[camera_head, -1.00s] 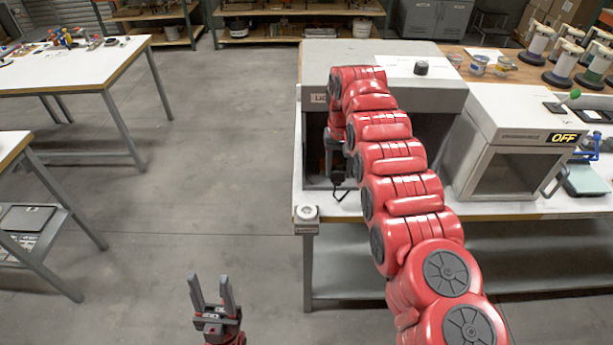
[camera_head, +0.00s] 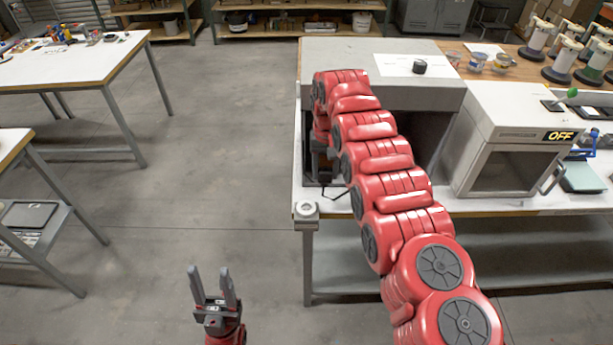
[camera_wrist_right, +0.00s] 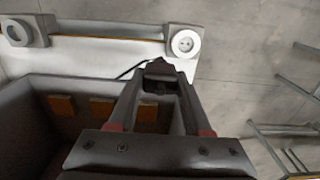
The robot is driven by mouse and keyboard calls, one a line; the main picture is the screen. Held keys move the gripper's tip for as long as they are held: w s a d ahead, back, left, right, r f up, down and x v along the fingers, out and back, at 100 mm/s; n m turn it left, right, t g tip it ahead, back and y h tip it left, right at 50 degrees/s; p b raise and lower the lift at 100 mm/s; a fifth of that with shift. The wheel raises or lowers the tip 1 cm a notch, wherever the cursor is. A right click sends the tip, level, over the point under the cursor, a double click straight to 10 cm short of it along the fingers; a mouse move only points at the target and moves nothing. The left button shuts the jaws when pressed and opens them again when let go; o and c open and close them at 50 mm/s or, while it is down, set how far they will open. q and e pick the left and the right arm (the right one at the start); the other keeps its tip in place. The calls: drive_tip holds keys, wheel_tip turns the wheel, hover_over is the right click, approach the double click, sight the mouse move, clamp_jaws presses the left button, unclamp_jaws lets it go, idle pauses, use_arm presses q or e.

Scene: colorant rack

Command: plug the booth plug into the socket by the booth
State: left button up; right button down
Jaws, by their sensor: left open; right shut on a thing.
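The socket by the booth (camera_head: 307,209) is a pale round fitting on a block at the table's front left corner. It also shows in the right wrist view (camera_wrist_right: 186,43), with its dark holes visible. My right gripper (camera_head: 326,178) is shut on the dark booth plug (camera_wrist_right: 160,74), just beyond the socket in the head view, and the two are apart. A black cable (camera_wrist_right: 130,69) trails from the plug. The plug's prongs cannot be made out. The grey booth (camera_head: 385,91) stands behind my right arm, which hides much of its opening. My left gripper (camera_head: 213,287) is open and empty over the floor.
A second round fitting (camera_wrist_right: 17,32) sits at the other end of the table edge. Orange squares (camera_wrist_right: 62,105) line the booth's inside. A white oven-like box (camera_head: 510,140) reading OFF stands right of the booth.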

drive_tip(key=shift+s+a+f, duration=0.1)
drive_tip(key=shift+a+f, duration=0.05)
drive_tip(key=shift+a, duration=0.45)
drive_tip(key=shift+s+a+p, duration=0.1)
drive_tip(key=shift+a+p, duration=0.2)
drive_tip(key=shift+p, duration=0.05)
drive_tip(key=shift+s, duration=0.1)
drive_tip(key=a, duration=0.1)
drive_tip(key=a+p, duration=0.1)
drive_tip(key=s+a, duration=0.1)
drive_tip(key=shift+a+f, duration=0.2)
drive_tip(key=shift+f, duration=0.2)
drive_tip(key=shift+f+b, duration=1.7)
drive_tip(key=shift+f, duration=1.25)
